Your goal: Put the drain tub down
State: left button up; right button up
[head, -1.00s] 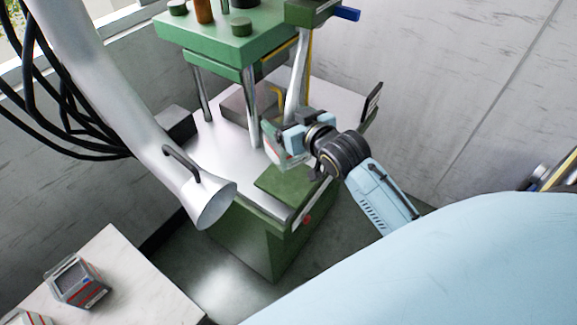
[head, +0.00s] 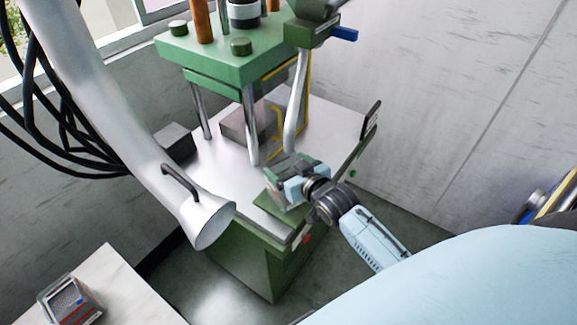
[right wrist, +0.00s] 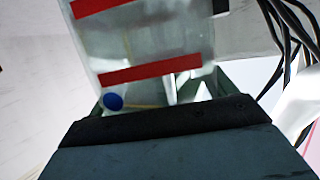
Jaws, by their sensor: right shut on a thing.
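My right gripper (head: 293,183) is shut on a translucent tub (head: 278,185), which I take to be the drain tub. The tub is over the green front ledge (head: 264,198) of the press; whether it touches the ledge I cannot tell. In the right wrist view the tub (right wrist: 150,40) fills the upper middle, with two red bands and a blue dot. The dark gripper body (right wrist: 165,125) hides its near edge, and the fingertips are not clear. My left gripper is not in view.
The green press (head: 228,62) stands behind the tub on a metal table (head: 215,150). A white extraction hood (head: 207,220) hangs to the left. A similar box with grey contents (head: 72,302) sits on a pale bench (head: 110,275) at lower left.

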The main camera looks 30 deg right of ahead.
jog(key=o, duration=1.1)
jog(key=shift+f, duration=0.1)
jog(key=shift+o, duration=0.2)
jog(key=v, duration=1.2)
jog(key=s+a+f+g, duration=0.1)
jog(key=s+f+g, duration=0.35)
jog(key=f, duration=1.05)
jog(key=s+a+f+g, duration=0.1)
jog(key=s+f+g, duration=0.35)
jog(key=f, duration=1.05)
jog(key=s+f+g, duration=0.1)
jog(key=s+f, duration=0.4)
jog(key=s, duration=0.3)
jog(key=s+a+f+n+g, duration=0.1)
jog(key=s+f+g, duration=0.1)
jog(key=s+f, duration=0.3)
jog(key=s+a+f+n+g, duration=0.1)
jog(key=s+f, duration=0.4)
jog(key=s, duration=0.6)
jog(key=shift+a+g, duration=0.15)
jog(key=shift+g, duration=0.15)
